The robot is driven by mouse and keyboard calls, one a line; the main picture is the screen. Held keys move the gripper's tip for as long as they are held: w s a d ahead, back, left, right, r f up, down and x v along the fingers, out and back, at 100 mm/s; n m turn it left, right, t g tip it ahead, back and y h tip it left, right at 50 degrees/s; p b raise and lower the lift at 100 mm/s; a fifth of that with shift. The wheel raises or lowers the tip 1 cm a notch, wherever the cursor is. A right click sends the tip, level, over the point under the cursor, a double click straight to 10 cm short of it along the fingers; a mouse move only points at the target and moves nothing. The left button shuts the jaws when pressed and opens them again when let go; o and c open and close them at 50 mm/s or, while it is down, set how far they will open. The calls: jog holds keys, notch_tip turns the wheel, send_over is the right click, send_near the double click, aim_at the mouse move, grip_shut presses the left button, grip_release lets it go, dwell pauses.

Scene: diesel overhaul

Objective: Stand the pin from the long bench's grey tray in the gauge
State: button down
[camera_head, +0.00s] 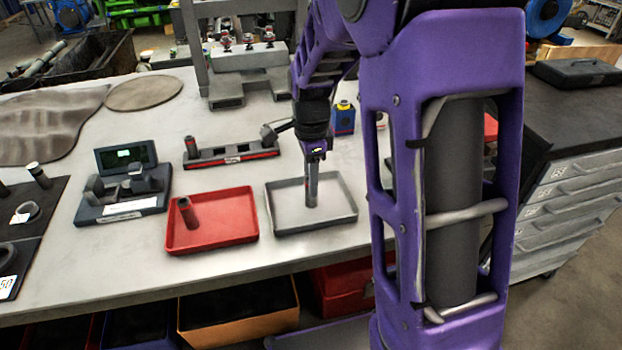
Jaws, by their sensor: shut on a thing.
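My gripper (315,152) is shut on a dark grey pin (311,188). The pin is upright, and its lower end is over the floor of the grey tray (348,207). I cannot tell whether it touches the tray. The tray holds nothing else that I can see. What looks like the gauge (122,197) stands at the left of the bench, a dark unit with a small lit green display and blocks on its base. It is well to the left of my gripper.
A red tray (230,237) with another pin (187,213) lies between gauge and grey tray. Behind it is a low dark rack (240,152) with one upright post at its left end. A press-like frame (250,90) stands at the back. My purple arm hides the bench's right part.

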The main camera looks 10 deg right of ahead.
jog(key=shift+r+p, duration=2.2)
jog(key=shift+r, duration=0.55)
